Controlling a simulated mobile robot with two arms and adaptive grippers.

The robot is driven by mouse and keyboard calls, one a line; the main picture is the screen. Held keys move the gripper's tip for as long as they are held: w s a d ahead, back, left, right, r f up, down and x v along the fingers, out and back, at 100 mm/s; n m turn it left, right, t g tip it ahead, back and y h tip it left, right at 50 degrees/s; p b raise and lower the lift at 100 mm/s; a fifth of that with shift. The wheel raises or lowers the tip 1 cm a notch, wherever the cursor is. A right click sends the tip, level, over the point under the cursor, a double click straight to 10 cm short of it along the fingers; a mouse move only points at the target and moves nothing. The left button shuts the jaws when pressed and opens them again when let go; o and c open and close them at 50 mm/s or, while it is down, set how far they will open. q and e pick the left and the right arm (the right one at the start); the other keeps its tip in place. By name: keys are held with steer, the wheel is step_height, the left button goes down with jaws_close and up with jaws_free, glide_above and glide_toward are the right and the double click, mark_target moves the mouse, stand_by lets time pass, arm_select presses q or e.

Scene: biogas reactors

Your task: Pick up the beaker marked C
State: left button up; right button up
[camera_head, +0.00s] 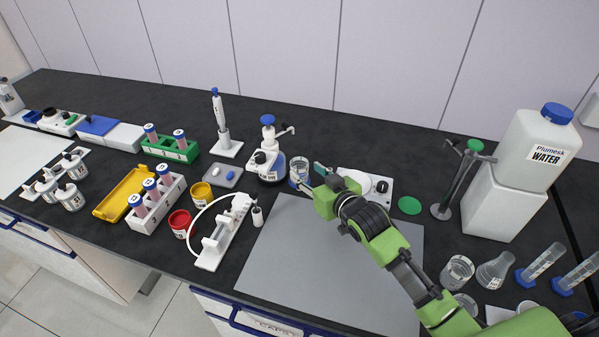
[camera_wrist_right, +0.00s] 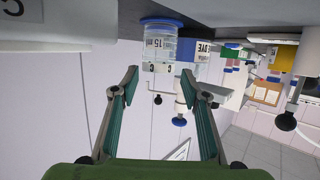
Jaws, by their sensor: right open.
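The beaker marked C (camera_head: 297,172) is a small clear glass vessel standing on the dark bench, just right of the dye bottle. In the right wrist view, which is upside down, the beaker (camera_wrist_right: 161,48) shows a white label with "C" and "15 ml". My right gripper (camera_head: 311,178) is open, at the right side of the beaker in the head view. In the wrist view, the right gripper's fingers (camera_wrist_right: 158,84) are spread and the beaker shows ahead, between the tips' directions; I cannot tell whether they touch it. My left gripper is not in view.
The dye bottle (camera_head: 269,160) with a dispenser stands close left of the beaker. A white plate device (camera_head: 379,186) lies just behind my right gripper. A grey mat (camera_head: 320,265) lies clear in front. A water canister (camera_head: 536,150) stands at the right.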

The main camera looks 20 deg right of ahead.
mark_target(303, 168)
steer(key=shift+p+x, duration=0.35)
steer(key=shift+x, duration=1.95)
steer(key=shift+d+r, duration=0.1)
steer(key=c, duration=0.9)
